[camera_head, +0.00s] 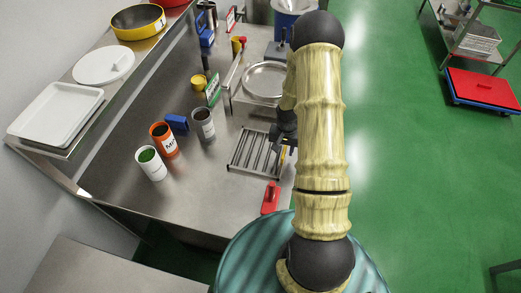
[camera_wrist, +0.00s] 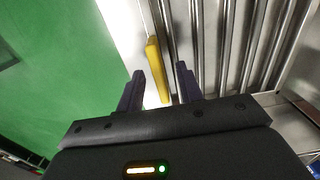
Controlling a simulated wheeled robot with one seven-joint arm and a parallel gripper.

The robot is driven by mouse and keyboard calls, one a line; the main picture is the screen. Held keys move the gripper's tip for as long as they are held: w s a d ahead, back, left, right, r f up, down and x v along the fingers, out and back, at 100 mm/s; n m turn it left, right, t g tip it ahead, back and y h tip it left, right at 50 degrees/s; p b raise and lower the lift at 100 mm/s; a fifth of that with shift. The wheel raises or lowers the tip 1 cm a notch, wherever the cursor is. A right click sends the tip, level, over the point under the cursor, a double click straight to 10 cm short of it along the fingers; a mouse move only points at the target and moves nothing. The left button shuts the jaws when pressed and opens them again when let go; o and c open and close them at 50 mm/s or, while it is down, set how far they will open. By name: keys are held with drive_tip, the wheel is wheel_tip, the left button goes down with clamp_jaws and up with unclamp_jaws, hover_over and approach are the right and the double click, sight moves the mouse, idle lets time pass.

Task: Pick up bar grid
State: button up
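The bar grid (camera_head: 256,153), a metal frame with several parallel bars, lies on the steel table in the head view. In the wrist view its shiny bars (camera_wrist: 228,45) fill the upper right. A yellow strip (camera_wrist: 154,68) shows beside the bars; I cannot tell whether it belongs to the grid. My gripper (camera_wrist: 160,80) is open, its two dark fingers apart with the lower end of the yellow strip appearing between them. In the head view my gripper (camera_head: 283,142) is at the grid's right side, partly hidden by my arm. Contact cannot be told.
A red-handled object (camera_head: 270,198) lies just in front of the grid. A round metal pan (camera_head: 265,80) stands behind it. A grey cup (camera_head: 203,124), an orange cup (camera_head: 164,140) and a white cup (camera_head: 151,163) stand to the left. The table's front left is clear.

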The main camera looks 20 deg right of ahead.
drive_tip(key=shift+f, duration=0.55)
clamp_jaws()
